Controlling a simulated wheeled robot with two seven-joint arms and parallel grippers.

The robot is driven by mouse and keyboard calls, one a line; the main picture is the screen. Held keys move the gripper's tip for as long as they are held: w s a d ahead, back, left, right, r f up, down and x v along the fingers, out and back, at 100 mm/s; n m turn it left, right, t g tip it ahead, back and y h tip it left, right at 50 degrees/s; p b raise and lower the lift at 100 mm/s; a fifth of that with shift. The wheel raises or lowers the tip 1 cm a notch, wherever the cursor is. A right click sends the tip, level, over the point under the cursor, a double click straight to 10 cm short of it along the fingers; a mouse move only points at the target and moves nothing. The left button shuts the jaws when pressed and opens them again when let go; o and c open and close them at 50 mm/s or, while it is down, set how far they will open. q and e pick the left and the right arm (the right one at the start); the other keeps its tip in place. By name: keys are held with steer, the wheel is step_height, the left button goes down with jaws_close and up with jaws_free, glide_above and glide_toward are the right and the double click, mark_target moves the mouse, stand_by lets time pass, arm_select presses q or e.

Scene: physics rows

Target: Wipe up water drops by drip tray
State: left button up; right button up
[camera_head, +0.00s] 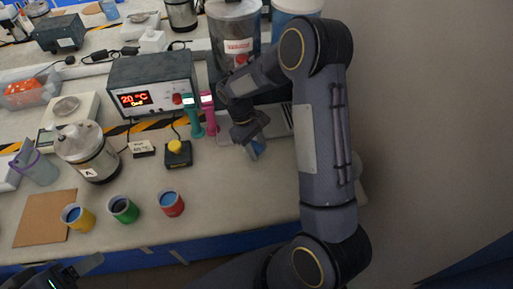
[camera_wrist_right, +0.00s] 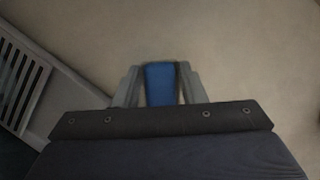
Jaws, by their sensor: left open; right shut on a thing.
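My right gripper (camera_head: 256,146) is shut on a blue piece (camera_wrist_right: 160,84), which looks like a sponge or folded cloth. In the right wrist view it sits between the two grey fingers over the pale bench top. The drip tray (camera_wrist_right: 22,78) shows at the left of that view as a pale slatted grille, beside the gripper and apart from it. In the head view the drip tray (camera_head: 280,122) is partly hidden behind my right arm. I cannot make out any water drops. My left gripper (camera_head: 72,273) is at the bottom left, open and empty.
A pink-topped handle (camera_head: 208,113) and a teal one (camera_head: 193,117) stand left of my right gripper. A black button box (camera_head: 178,154), yellow, green and red cups (camera_head: 172,203), a steel pot (camera_head: 88,153) and a control box (camera_head: 152,84) are further left. The front right bench is clear.

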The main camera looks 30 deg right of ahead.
step_height(320, 180, up, 3)
steer(key=shift+w+a+f+p, duration=0.1)
steer(key=shift+a+p, duration=0.05)
steer(key=shift+p, duration=0.7)
steer(key=shift+r+p, duration=0.8)
steer(key=shift+r, duration=0.35)
